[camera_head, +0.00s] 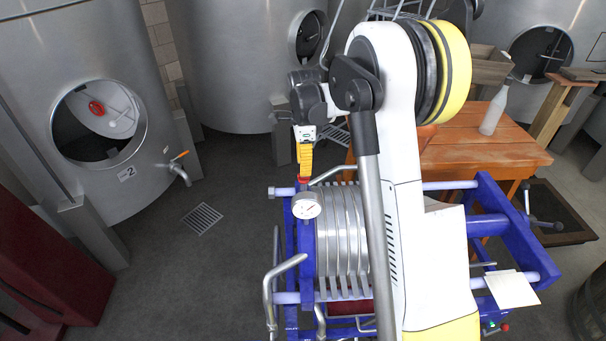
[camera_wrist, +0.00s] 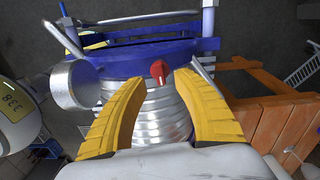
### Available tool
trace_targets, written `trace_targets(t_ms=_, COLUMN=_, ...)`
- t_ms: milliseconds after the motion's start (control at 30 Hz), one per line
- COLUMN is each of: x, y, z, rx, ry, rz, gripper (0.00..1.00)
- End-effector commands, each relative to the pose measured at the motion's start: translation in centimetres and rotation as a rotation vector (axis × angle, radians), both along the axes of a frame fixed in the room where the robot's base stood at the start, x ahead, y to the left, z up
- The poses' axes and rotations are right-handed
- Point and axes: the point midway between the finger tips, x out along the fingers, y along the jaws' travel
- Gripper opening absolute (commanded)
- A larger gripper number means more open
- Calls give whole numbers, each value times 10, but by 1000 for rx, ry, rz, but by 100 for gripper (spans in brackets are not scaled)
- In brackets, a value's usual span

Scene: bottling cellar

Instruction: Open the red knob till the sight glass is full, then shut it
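The red knob (camera_wrist: 159,70) sits on the blue end plate of the filter press (camera_wrist: 120,64). In the wrist view it lies just beyond and between my gripper's yellow fingertips (camera_wrist: 160,82), with a gap on each side. In the head view my gripper (camera_head: 304,173) points down over the press's end, and a sliver of red shows at its tips. My gripper is open with nothing between its fingers. Whether a fingertip touches the knob's base I cannot tell. I cannot make out the sight glass in either view.
A round dial gauge (camera_head: 306,205) stands close beside the knob. Bent steel pipes (camera_head: 283,280) rise at the press's left. A wooden table (camera_head: 465,150) with a pale bottle (camera_head: 494,110) stands behind right. The floor left of the press is clear around a drain grate (camera_head: 202,218).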

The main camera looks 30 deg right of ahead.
Motion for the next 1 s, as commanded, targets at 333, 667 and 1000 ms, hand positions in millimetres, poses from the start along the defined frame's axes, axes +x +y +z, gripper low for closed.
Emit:
trace_targets(t_ms=333, x=0, y=0, z=-36, rx=0, ry=0, rz=1, gripper=35)
trace_targets(t_ms=667, x=0, y=0, z=-37, rx=0, ry=-1, rz=1, gripper=13)
trace_targets(t_ms=1000, x=0, y=0, z=-37, rx=0, ry=0, rz=12, gripper=0)
